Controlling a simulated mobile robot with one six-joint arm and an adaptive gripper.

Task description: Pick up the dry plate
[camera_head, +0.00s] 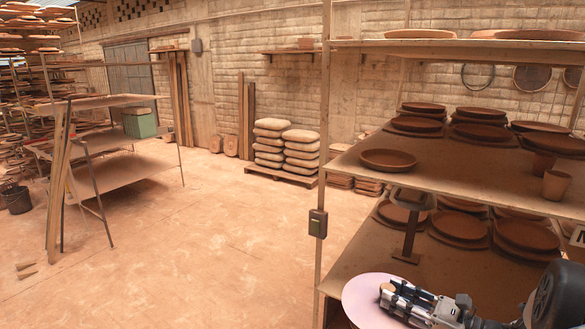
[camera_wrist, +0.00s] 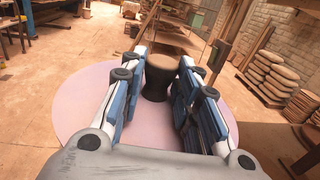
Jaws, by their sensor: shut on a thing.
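My gripper (camera_wrist: 160,75) shows from behind in the wrist view, its two blue-and-white fingers on either side of a dark brown, waisted knob (camera_wrist: 158,82) with a tan top. It is shut on this knob. A wide pale pink disc (camera_wrist: 80,105) lies beneath the knob and fingers; I cannot tell whether the two are joined. In the head view the gripper (camera_head: 388,292) is at the bottom right, over the pink disc (camera_head: 362,290). A single reddish-brown plate (camera_head: 388,159) sits on the middle shelf near its left end. I cannot tell which plate is dry.
Stacked brown plates (camera_head: 480,131) fill the shelves at right, with a cup (camera_head: 555,185) near the front. Sacks (camera_head: 285,145) stand on a pallet behind. Floor (camera_head: 220,240) left of the rack is clear.

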